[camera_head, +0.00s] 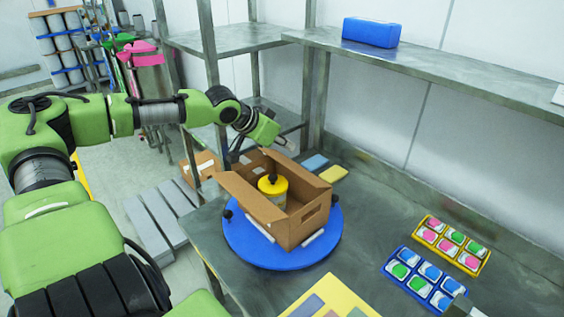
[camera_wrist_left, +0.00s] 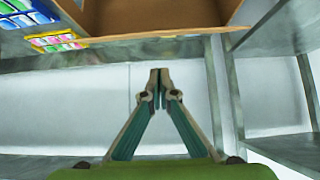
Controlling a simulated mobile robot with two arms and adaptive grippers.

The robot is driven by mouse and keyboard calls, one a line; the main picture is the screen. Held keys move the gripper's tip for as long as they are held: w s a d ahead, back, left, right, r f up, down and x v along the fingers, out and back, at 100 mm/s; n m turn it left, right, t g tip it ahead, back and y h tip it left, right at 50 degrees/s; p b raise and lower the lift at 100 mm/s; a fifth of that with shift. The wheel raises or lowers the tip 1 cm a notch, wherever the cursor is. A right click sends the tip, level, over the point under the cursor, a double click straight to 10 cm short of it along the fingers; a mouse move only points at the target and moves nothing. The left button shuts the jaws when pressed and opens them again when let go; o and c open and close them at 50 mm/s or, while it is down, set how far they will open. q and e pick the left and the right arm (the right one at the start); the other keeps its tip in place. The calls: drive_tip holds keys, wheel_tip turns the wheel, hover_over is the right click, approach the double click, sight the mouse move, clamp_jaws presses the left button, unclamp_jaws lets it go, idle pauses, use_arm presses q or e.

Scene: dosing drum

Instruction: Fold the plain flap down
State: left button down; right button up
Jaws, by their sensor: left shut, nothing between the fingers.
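An open brown cardboard box (camera_head: 292,232) stands on a blue round turntable (camera_head: 255,252). A yellow-lidded drum (camera_head: 272,186) is inside it. A long bare brown flap (camera_head: 252,198) stands up and leans outward on the box's left side; another flap (camera_head: 300,174) stands raised at the far right. A small pale patch shows near the back flap. I cannot tell for sure which flap is the plain one. My left gripper (camera_head: 288,143) is above the box's far side, shut and empty. In the left wrist view its closed fingertips (camera_wrist_left: 160,76) point towards the box (camera_wrist_left: 150,18), apart from it in the picture.
A yellow tray (camera_head: 450,246) and a blue tray (camera_head: 416,282) of coloured items lie at the right of the grey table. A yellow board (camera_head: 332,298) lies in front. A metal shelf (camera_head: 440,75) with a blue case (camera_head: 371,32) runs above the back. Metal posts stand behind the box.

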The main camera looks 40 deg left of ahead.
sight(293, 166)
use_arm(q)
drive_tip(key=shift+f, duration=0.15)
drive_tip(key=s+f+p, duration=0.1)
drive_tip(key=p, duration=0.2)
drive_tip(key=shift+s+f, duration=0.1)
drive_tip(key=shift+f, duration=0.25)
drive_tip(key=shift+s+f+p, duration=0.35)
drive_tip(key=shift+f+p, duration=0.2)
drive_tip(key=shift+f, duration=0.3)
drive_tip(key=shift+f, duration=0.2)
